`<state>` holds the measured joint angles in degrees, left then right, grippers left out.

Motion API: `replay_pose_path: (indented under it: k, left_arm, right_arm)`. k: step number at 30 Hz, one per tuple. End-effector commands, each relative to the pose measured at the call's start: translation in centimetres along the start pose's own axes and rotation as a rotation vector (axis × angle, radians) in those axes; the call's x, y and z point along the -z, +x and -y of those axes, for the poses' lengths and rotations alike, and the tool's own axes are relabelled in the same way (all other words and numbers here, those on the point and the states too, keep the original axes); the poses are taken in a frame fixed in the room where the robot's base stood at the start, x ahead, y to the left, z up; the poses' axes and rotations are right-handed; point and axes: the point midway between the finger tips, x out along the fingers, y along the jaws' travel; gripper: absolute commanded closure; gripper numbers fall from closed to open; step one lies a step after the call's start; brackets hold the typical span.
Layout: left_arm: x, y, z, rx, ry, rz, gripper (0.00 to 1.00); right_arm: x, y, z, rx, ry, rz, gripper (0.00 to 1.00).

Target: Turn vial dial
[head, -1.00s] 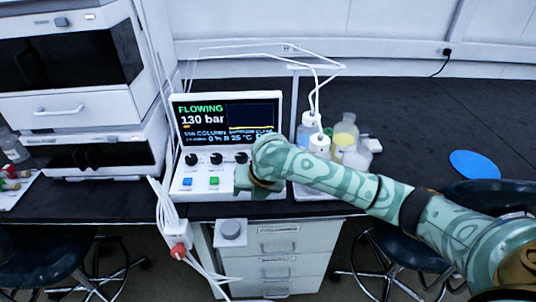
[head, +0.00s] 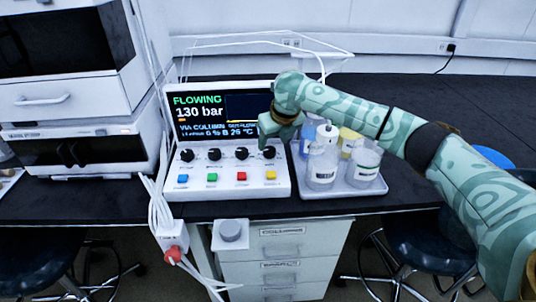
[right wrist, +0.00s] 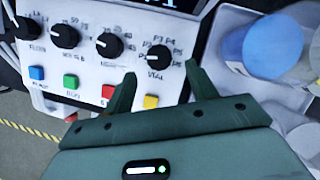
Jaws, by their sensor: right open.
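The vial dial (head: 269,152) is the black knob at the right end of the dial row on the white control panel (head: 228,188). In the right wrist view the vial dial (right wrist: 157,55) has a pointer line and printed P positions around it, with "VIAL" below. My right gripper (head: 272,132) is at the dial's upper side in the head view and covers part of the screen. In the right wrist view my right gripper (right wrist: 160,84) is open, its two fingertips either side of the dial's lower area, apart from the knob. My left gripper is not in view.
Below the dials are blue, green, red and yellow (head: 270,175) buttons. The screen (head: 205,118) reads "FLOWING" and "130 bar". A grey tray (head: 343,190) with several bottles stands close right of the panel. White tubes (head: 158,200) hang at its left.

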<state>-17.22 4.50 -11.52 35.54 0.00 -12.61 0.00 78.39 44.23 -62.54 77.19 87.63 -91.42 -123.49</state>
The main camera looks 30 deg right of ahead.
Motion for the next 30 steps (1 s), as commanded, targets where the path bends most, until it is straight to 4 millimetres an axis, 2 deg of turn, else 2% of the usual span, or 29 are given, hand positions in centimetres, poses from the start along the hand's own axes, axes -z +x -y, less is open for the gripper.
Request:
replay_pose_path:
  k: [1, 6, 18, 19, 23, 24, 30]
  left_arm:
    - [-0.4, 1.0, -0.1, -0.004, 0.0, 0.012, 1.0]
    - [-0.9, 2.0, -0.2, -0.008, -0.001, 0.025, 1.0]
    - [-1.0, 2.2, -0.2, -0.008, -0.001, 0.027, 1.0]
    - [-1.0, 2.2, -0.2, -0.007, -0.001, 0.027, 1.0]
    - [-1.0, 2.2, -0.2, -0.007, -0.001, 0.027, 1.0]
    - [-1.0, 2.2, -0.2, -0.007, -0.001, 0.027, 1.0]
    - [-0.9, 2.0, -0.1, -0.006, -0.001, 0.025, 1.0]
  right_arm:
    - [0.2, 1.8, -0.1, -0.001, 0.001, -0.005, 0.43]
    - [0.0, 3.9, 0.0, 0.0, 0.001, -0.001, 0.43]
    - [-0.1, 4.3, 0.0, 0.0, 0.001, 0.003, 0.43]
    - [-0.1, 4.3, 0.0, -0.001, 0.001, 0.003, 0.49]
    - [-0.1, 4.3, 0.0, 0.0, 0.001, 0.003, 0.85]
    - [-0.1, 4.3, 0.0, -0.001, 0.001, 0.003, 0.88]
    - [-0.1, 4.2, -0.1, 0.002, 0.007, 0.003, 0.88]
